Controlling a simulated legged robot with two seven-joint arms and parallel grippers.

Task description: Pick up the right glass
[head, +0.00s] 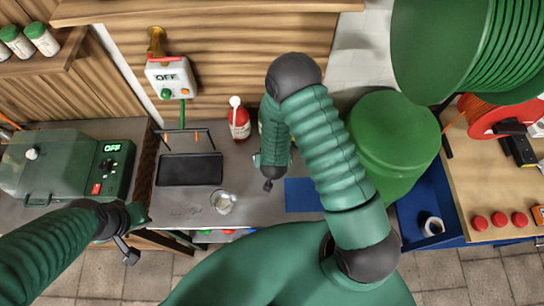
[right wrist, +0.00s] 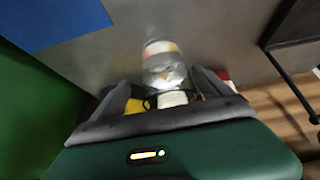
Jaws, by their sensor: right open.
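A clear glass (head: 223,202) stands on the grey metal bench, right of the black tray. My right gripper (head: 267,184) points down over the bench, to the right of the glass in the head view. In the right wrist view my right gripper (right wrist: 160,80) has its fingers apart with nothing held. My left gripper (head: 130,250) is at the lower left, by the bench's front edge; its jaws are not clear.
A black tray (head: 189,170) lies left of the glass, and a blue mat (head: 302,195) lies right. A red bottle (head: 239,122) stands at the back. A green machine (head: 60,165) fills the bench's left end. A green barrel (head: 392,140) stands at the right.

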